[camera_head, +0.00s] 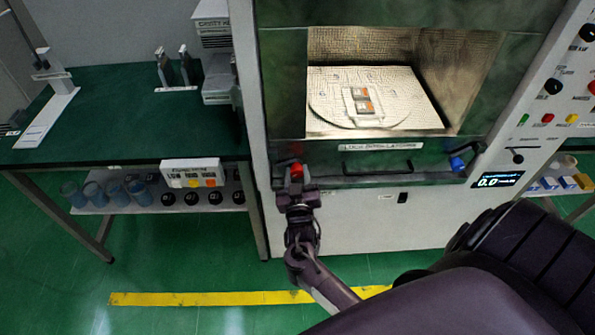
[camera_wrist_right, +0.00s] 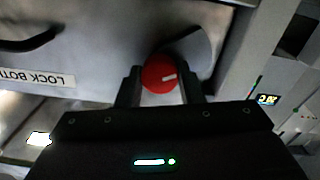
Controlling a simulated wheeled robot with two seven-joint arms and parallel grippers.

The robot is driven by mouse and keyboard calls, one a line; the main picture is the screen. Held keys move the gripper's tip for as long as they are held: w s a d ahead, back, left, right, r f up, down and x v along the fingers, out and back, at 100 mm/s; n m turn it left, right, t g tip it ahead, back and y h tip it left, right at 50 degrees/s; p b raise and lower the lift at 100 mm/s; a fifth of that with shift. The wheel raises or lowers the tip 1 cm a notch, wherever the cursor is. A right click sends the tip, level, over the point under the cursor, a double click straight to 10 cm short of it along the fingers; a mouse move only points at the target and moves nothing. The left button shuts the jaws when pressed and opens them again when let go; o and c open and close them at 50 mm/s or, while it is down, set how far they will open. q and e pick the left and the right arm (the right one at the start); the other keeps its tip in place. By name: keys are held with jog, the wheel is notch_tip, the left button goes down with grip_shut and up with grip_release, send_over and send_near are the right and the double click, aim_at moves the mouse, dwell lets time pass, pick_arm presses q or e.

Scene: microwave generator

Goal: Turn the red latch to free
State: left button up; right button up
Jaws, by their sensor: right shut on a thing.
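The red latch (camera_head: 296,172) is at the lower left corner of the microwave generator's door in the head view. The gripper hides part of the latch in the head view. A blue latch (camera_head: 458,163) is at the door's lower right corner. My left gripper is not in view.
The generator's chamber (camera_head: 375,82) shows a plate with small blocks inside. A label and a dark handle (camera_head: 375,167) lie between the latches. A green bench (camera_head: 120,125) stands left, and a control panel with a lit display (camera_head: 497,180) is at right.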

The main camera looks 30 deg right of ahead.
jog(key=n+p, duration=0.1)
jog(key=n, duration=0.3)
jog(key=shift+r+p, duration=0.1)
jog(key=shift+p, duration=0.2)
jog(key=shift+n+p, duration=0.35)
jog(key=shift+n, duration=0.65)
jog(key=o, duration=1)
jog(key=shift+w, duration=0.1)
jog(key=b+v, duration=0.1)
jog(key=v, duration=0.6)
jog(key=shift+s, duration=0.4)
